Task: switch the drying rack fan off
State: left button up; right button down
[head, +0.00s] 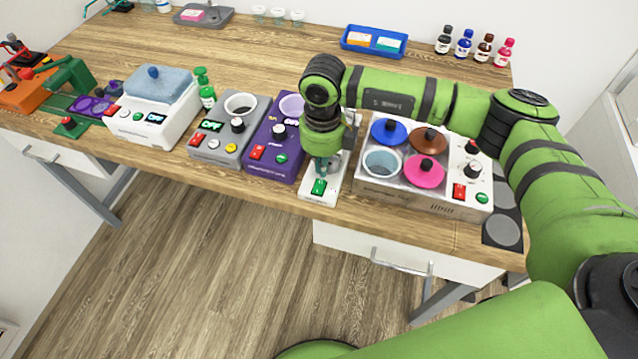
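A narrow white device (323,193) stands at the table's front edge, with a green switch (319,187) on its front end. Its rear part is largely hidden behind my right arm, and no label on it is readable, so I cannot tell for sure that it is the drying rack fan. My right gripper (322,167) points down right over this device, with its fingertips just behind the green switch. I cannot tell whether they touch it. The fingers look close together, but their gap is not clear. My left gripper is not in view.
A purple device (262,172) and a grey device (212,153) stand close on the left. A white box with several coloured round lids (395,194) stands close on the right. A blue tray (345,46) and several small bottles (463,45) are at the back. The table's middle (240,65) is clear.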

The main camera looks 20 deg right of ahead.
aim_at(322, 180)
jog(key=shift+f+b, duration=1.05)
jog(key=shift+f, duration=0.15)
dwell(0.3)
jog(key=shift+r, duration=0.15)
notch_tip(322, 180, up, 7)
jog(key=p, duration=0.3)
jog(key=shift+p, duration=0.3)
dwell(0.5)
